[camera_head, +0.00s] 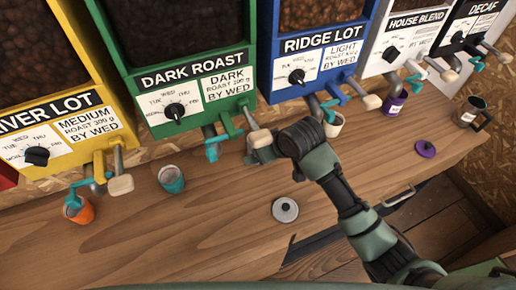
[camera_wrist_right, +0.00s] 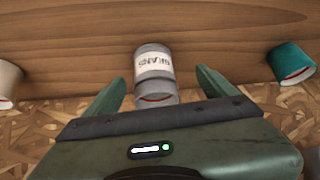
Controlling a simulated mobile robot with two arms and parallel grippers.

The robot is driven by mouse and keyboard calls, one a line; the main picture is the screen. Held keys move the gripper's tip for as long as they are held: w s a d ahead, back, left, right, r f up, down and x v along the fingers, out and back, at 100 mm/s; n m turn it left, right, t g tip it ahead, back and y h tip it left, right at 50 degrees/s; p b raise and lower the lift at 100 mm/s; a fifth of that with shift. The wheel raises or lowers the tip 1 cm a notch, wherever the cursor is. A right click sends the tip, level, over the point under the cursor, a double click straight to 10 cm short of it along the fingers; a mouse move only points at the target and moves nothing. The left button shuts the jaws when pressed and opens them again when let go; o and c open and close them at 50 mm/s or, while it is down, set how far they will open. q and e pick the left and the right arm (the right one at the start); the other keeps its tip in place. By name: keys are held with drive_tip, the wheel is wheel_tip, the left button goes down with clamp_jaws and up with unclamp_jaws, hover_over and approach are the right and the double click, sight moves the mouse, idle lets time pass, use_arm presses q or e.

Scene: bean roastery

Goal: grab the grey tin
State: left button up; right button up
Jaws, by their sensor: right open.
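The grey tin (camera_wrist_right: 153,62) shows in the right wrist view, with a white label whose lettering is upside down and a red line near its lower end. My right gripper (camera_wrist_right: 160,78) is open, with one finger on each side of the tin. Gaps show between the tin and both fingers. In the head view my right gripper (camera_head: 264,152) is at the counter below the dark roast and ridge lot dispensers, and I cannot make out the tin behind it. My left gripper is not in view.
A teal cup (camera_head: 171,180) and a cream cup (camera_head: 333,126) stand either side of my right gripper. An orange cup (camera_head: 79,211) is at the left. A grey lid (camera_head: 285,210) and purple lid (camera_head: 425,149) lie on the wooden counter (camera_head: 200,230). Dispenser levers overhang the back.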

drive_tip(key=w, duration=0.1)
drive_tip(key=w+a+f, duration=0.1)
drive_tip(key=w, duration=0.1)
drive_tip(key=shift+a, duration=0.2)
drive_tip(key=shift+w+a+f+p, duration=0.15)
drive_tip(key=shift+w+f+p, duration=0.3)
drive_tip(key=shift+p, duration=0.1)
drive_tip(key=x, duration=0.1)
drive_tip(key=p+x, duration=0.1)
drive_tip(key=x, duration=0.1)
drive_tip(key=shift+w+r, duration=0.1)
drive_tip(key=shift+w, duration=0.15)
drive_tip(key=shift+w+f, duration=0.25)
drive_tip(key=shift+f, duration=0.25)
drive_tip(key=c, duration=1.5)
